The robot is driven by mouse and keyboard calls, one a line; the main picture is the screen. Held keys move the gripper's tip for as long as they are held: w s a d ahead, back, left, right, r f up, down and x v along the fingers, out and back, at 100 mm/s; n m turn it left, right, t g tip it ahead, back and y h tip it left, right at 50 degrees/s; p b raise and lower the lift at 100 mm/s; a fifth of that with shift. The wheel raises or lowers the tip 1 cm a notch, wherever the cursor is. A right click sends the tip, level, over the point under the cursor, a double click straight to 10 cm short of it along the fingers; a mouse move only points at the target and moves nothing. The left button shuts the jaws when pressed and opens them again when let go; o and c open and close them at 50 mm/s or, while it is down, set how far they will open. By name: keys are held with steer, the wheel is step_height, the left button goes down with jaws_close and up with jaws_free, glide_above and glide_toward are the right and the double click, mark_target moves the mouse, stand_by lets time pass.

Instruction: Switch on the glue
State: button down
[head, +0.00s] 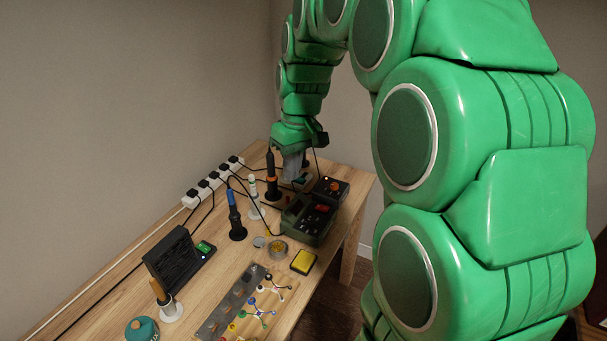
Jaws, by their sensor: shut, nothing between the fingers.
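My gripper (293,176) points down at the far end of the wooden table, with its fingers closed and empty. It is just right of a black tool with an orange collar (271,178) that stands upright in a holder. A small black box with an orange knob and a light (331,188) is right of and nearer than my fingertips. A larger dark green station with a red display or switch (311,219) stands in front of it. I cannot tell which device is the glue unit. My gripper partly hides the things behind its fingertips.
A white power strip (213,181) with several plugs runs along the back edge. A blue-handled iron (234,214), a white tool (253,196), a yellow sponge (303,262), a black panel device (172,256) and a grey parts tray (217,321) stand nearer. Cables cross the table.

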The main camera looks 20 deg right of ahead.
steer(key=w+d+f+n+t, duration=0.1)
steer(key=w+d+f, duration=0.15)
steer(key=w, duration=0.65)
steer(key=w+d+f+n, duration=0.1)
steer(key=w+d+f, duration=0.15)
steer(key=w, duration=0.65)
steer(key=n+t, duration=0.1)
steer(key=n, duration=0.1)
glide_above(302, 179)
steer(key=s+d, duration=0.2)
step_height(302, 179, down, 12)
steer(key=shift+a, duration=0.2)
steer(key=shift+f, duration=0.1)
steer(key=f, duration=0.4)
steer(key=a+f, duration=0.1)
steer(key=f, duration=0.3)
steer(key=w+f, duration=0.1)
steer(key=f, duration=0.3)
steer(key=shift+w+a+f, duration=0.1)
steer(key=shift+a+f, duration=0.05)
steer(key=shift+a, duration=0.05)
steer(key=shift+f, duration=0.55)
